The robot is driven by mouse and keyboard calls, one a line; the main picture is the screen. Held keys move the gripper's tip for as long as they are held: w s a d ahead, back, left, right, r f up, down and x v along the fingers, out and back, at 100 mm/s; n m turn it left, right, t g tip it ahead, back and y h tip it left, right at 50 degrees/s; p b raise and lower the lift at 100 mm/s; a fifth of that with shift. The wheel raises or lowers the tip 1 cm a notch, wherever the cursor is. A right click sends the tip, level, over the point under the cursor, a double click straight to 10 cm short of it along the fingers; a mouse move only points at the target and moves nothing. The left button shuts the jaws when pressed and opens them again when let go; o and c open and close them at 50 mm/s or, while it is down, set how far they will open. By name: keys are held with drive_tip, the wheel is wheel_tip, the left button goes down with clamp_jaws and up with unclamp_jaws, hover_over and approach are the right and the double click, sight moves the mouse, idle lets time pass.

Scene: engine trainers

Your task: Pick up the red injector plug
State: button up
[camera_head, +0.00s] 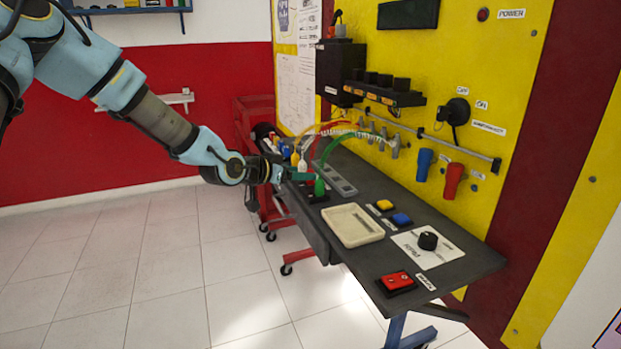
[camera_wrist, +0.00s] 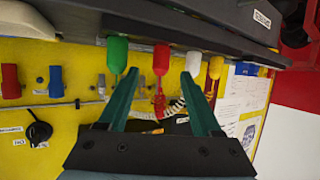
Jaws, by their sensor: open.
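The red injector plug (camera_wrist: 161,59) hangs in the wrist view, with its red lead running down between my fingers. My gripper (camera_wrist: 160,74) is open, and the plug appears in the gap between the fingertips, touching neither. How far it is in depth I cannot tell. A green plug (camera_wrist: 117,54) is just left of it, and a white plug (camera_wrist: 193,64) and a yellow plug (camera_wrist: 215,68) are to its right. In the head view my gripper (camera_head: 303,176) is at the bench's far left end, beside the green plug (camera_head: 319,187); the red plug is not clearly visible there.
The dark bench (camera_head: 455,258) carries a beige tray (camera_head: 352,226), yellow and blue buttons, a dial and a red switch (camera_head: 396,282). Blue (camera_head: 424,165) and red (camera_head: 453,180) handles hang on the yellow panel. Coiled leads arch above the plugs. A red cart stands behind.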

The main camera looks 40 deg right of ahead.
sight(311, 183)
drive_tip(key=p+x, duration=0.1)
drive_tip(key=x, duration=0.4)
drive_tip(key=shift+d+f, duration=0.15)
clamp_jaws()
idle(0.4)
